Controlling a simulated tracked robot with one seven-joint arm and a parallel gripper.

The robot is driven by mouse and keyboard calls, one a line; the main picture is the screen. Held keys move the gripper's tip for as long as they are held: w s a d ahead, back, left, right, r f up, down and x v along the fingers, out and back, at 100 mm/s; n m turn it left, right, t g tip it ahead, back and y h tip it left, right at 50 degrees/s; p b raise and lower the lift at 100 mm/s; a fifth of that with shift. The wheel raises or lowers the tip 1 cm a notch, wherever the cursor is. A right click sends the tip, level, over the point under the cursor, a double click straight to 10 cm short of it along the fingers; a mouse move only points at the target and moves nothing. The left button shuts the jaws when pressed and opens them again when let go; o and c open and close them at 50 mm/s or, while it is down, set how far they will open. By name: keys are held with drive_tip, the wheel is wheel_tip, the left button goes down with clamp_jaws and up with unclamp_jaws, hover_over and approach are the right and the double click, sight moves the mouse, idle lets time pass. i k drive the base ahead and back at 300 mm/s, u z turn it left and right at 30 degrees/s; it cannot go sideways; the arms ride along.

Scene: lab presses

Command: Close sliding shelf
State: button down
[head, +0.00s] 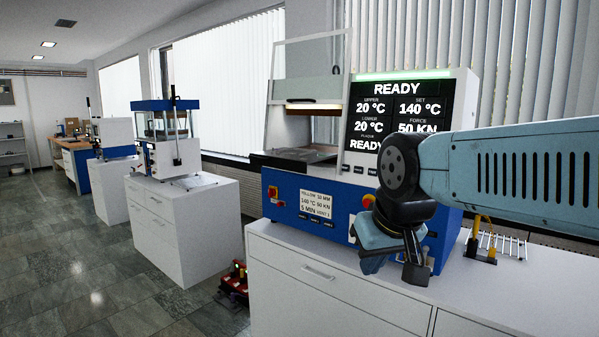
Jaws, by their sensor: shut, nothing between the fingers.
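The press (340,205) stands on the white cabinet, with a blue lower body and a white display housing. Its sliding shelf appears to be the dark flat plate (285,163) at the open bay, sticking out past the left side of the blue body. A clear guard (308,62) is raised above the bay. My gripper (395,268) is in front of the press's right part, low near the counter, to the right of and below the shelf. It is shut and empty, apart from the shelf. My arm hides part of the press's right side.
The white counter (350,270) has a rack of metal rods (497,245) and a yellow-black tool (482,243) at right. A second press (168,140) stands on another cabinet (170,215) at left. A red object (235,283) is on the floor. The left floor is clear.

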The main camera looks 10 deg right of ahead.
sight(296, 160)
drive_tip(key=u, duration=0.15)
drive_tip(key=i, duration=0.9)
drive_tip(key=z, duration=0.1)
